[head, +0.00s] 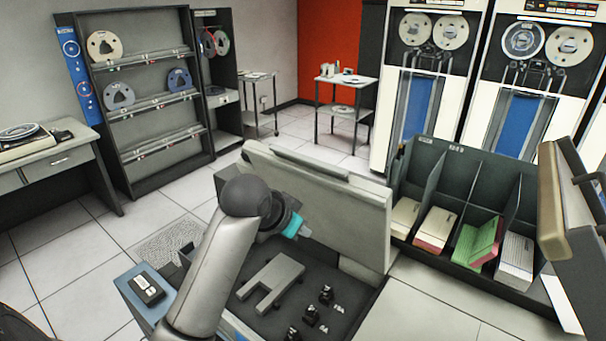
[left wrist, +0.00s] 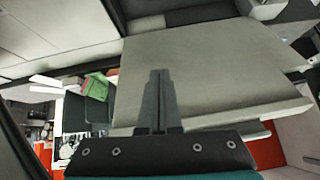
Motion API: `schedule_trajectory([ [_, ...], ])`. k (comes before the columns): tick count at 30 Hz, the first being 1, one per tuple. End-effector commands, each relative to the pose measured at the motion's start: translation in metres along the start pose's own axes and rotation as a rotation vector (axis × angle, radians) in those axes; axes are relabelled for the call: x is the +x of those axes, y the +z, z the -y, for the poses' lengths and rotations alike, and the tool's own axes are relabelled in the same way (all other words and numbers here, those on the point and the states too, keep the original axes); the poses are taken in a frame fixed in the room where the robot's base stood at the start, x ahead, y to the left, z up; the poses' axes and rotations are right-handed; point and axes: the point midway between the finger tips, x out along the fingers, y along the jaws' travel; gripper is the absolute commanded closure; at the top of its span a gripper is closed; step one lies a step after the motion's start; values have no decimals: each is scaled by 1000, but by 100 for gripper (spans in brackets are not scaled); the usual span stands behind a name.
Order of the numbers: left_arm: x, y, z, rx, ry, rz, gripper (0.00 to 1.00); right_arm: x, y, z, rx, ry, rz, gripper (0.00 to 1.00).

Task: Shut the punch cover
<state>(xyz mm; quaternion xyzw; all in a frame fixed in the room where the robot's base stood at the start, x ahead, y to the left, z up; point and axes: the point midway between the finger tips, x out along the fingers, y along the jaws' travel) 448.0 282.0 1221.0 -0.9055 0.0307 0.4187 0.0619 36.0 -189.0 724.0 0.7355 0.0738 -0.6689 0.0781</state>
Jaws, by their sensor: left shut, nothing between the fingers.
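The punch cover (head: 335,205) is a light grey panel that stands raised and open at the back of the punch. Below it the dark punch bed (head: 350,295) is exposed. My left gripper (head: 304,231) is in front of the cover's inner face, over the bed, with its fingers shut and empty. In the left wrist view, the shut fingers (left wrist: 158,76) point toward the cover (left wrist: 225,75), which fills much of the picture. I cannot tell whether they touch it. My arm hides part of the punch's left side. My right gripper is not in view.
A grey U-shaped block (head: 280,278) and several small black parts lie in the bed. A card bin (head: 440,165) with coloured card stacks stands right of the cover. A tan and grey panel with a dark handle (head: 590,180) stands at the right edge. Tiled floor lies open behind.

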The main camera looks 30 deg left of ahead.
Motion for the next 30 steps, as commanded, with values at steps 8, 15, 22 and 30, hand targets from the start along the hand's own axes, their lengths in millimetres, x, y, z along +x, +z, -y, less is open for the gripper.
schedule_trajectory([
  [8,-58,-117,71,-62,13,-228,100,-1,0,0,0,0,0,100],
  [15,-87,-154,94,-84,33,-317,100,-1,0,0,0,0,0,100],
  [22,-71,-162,94,-87,38,-321,100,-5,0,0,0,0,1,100],
  [30,-30,-176,93,-88,38,-320,100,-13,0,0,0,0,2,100],
])
